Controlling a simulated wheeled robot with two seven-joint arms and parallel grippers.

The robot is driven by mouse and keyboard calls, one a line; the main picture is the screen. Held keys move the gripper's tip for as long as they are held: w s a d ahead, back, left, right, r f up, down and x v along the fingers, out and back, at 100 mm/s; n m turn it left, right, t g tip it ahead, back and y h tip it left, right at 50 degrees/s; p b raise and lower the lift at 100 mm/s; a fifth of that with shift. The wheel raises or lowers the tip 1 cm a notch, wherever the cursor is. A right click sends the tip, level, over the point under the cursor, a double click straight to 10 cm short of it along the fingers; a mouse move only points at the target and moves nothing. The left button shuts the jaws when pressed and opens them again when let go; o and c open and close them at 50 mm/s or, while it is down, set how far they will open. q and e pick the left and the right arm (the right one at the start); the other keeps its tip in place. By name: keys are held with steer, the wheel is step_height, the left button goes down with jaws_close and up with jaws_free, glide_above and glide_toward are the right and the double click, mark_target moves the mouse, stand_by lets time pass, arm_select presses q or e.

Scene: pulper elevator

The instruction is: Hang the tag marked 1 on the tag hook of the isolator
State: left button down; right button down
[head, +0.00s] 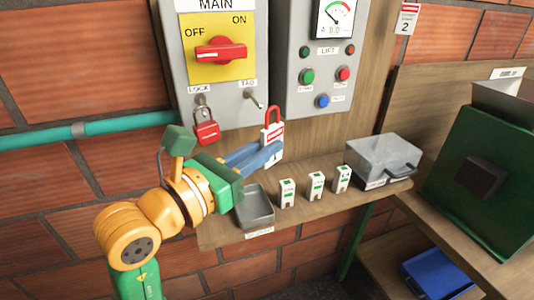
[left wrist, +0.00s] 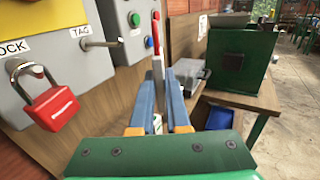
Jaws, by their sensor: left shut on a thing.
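My left gripper (head: 272,152) has blue fingers and is shut on a white tag with a red band and red loop (head: 272,130). The fingers hide part of the tag, so its number is not clearly legible. In the left wrist view the gripper (left wrist: 162,92) holds the tag (left wrist: 157,65) upright, seen edge-on. The tag hook (head: 254,98), a metal peg under the TAG label, is on the isolator (head: 213,90), up and left of the held tag. It also shows in the left wrist view (left wrist: 104,43), left of the tag and apart from it.
A red padlock (head: 206,131) hangs at the LOCK point. The red isolator handle (head: 221,52) lies horizontal. A tag marked 2 (head: 405,20) hangs at upper right.

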arm_select(q)
steer(key=w+a+f+b, duration=0.1)
steer(key=w+a, duration=0.1)
steer(key=w, duration=0.5)
steer(key=shift+f, duration=0.25)
steer(key=shift+a, duration=0.1)
stand_by(0.5)
steer(key=c, duration=0.8)
jaws_free()
steer(key=shift+s, duration=0.1)
